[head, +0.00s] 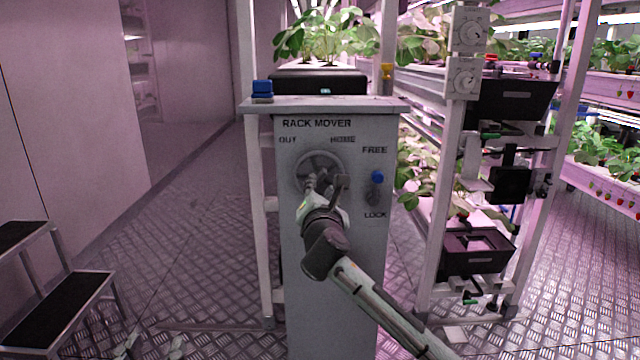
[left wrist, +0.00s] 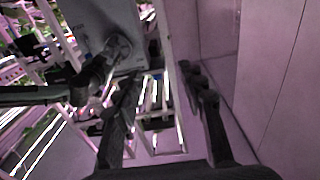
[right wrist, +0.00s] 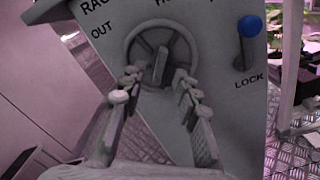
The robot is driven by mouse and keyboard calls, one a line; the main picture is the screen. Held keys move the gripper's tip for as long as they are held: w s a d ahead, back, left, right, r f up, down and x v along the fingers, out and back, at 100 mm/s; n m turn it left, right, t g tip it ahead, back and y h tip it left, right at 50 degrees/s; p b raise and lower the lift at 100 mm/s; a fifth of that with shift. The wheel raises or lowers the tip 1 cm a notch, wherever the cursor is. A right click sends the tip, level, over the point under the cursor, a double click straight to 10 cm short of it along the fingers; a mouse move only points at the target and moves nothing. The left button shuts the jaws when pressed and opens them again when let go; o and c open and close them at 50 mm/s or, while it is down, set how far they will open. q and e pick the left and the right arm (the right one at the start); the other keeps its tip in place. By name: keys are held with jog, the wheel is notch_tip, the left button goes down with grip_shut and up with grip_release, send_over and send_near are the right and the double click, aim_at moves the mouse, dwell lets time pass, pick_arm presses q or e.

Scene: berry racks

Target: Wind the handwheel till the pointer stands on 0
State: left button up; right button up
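The grey handwheel (head: 318,170) is on the front of the RACK MOVER cabinet (head: 340,265), below the words OUT and HOME. It also shows in the right wrist view (right wrist: 181,45), with a dark grip piece standing out from it. My right gripper (head: 325,188) is in front of the wheel and covers its lower part. In the right wrist view, its fingers (right wrist: 158,95) are apart, with the grip piece between and beyond them; I cannot tell whether they touch it. My left gripper (left wrist: 163,85) is open and empty, away from the wheel. I cannot make out a pointer at 0.
A blue-knobbed lever (head: 377,179) stands right of the wheel, between FREE and LOCK, its knob at the upper end. Two dial boxes (head: 466,78) are on the rack post. A step stool (head: 62,310) is at left. The aisle floor (head: 190,240) left of the cabinet is clear.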

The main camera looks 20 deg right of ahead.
aim_at(320, 181)
jog(key=shift+x, duration=2.3)
pick_arm(q)
jog(key=r, duration=0.1)
jog(key=r+t, duration=0.1)
jog(key=d+r+h, duration=0.1)
jog(key=shift+s+t, duration=0.25)
jog(key=shift+t, duration=0.05)
pick_arm(e)
jog(key=shift+c, duration=0.5)
jog(key=shift+f, duration=0.1)
grip_shut()
